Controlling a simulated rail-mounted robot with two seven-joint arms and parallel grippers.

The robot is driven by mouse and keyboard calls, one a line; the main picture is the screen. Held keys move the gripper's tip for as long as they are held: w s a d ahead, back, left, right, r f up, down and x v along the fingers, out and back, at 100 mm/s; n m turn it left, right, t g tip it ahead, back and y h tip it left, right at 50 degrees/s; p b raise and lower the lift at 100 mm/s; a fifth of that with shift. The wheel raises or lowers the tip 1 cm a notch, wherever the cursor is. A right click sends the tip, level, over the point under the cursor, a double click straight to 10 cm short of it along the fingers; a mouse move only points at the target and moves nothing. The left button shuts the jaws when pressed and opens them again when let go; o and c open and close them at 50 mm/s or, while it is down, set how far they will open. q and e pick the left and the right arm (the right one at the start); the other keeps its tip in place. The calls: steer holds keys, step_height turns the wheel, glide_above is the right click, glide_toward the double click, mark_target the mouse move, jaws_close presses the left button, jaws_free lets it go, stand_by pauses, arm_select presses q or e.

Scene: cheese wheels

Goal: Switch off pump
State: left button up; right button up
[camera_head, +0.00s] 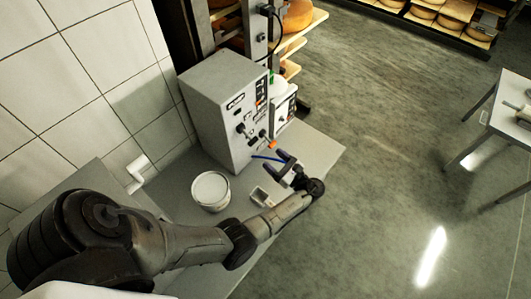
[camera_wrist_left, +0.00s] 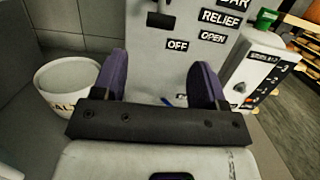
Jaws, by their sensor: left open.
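The pump unit (camera_head: 222,110) is a grey box with a front panel of switches, knobs and dark labels, standing on a grey bench. It also fills the middle of the left wrist view (camera_wrist_left: 225,60), where labels read "RELIEF", "OPEN" and "OFF". A dark lever (camera_wrist_left: 160,18) shows at the top there. My left gripper (camera_head: 276,163) is low in front of the panel, open and empty. In the left wrist view its two purple fingers (camera_wrist_left: 159,66) stand apart with the panel beyond them. Whether they touch the panel cannot be told. My right gripper is not in view.
A white tub (camera_head: 210,190) stands on the bench (camera_head: 180,185) left of my gripper, with a small tray (camera_head: 261,197) nearby. A smaller white device (camera_head: 284,104) stands beside the pump unit. Cheese shelves (camera_head: 445,20) and a side table (camera_head: 510,95) lie beyond open floor.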

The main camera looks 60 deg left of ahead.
arm_select(q)
steer(key=shift+v, duration=0.85)
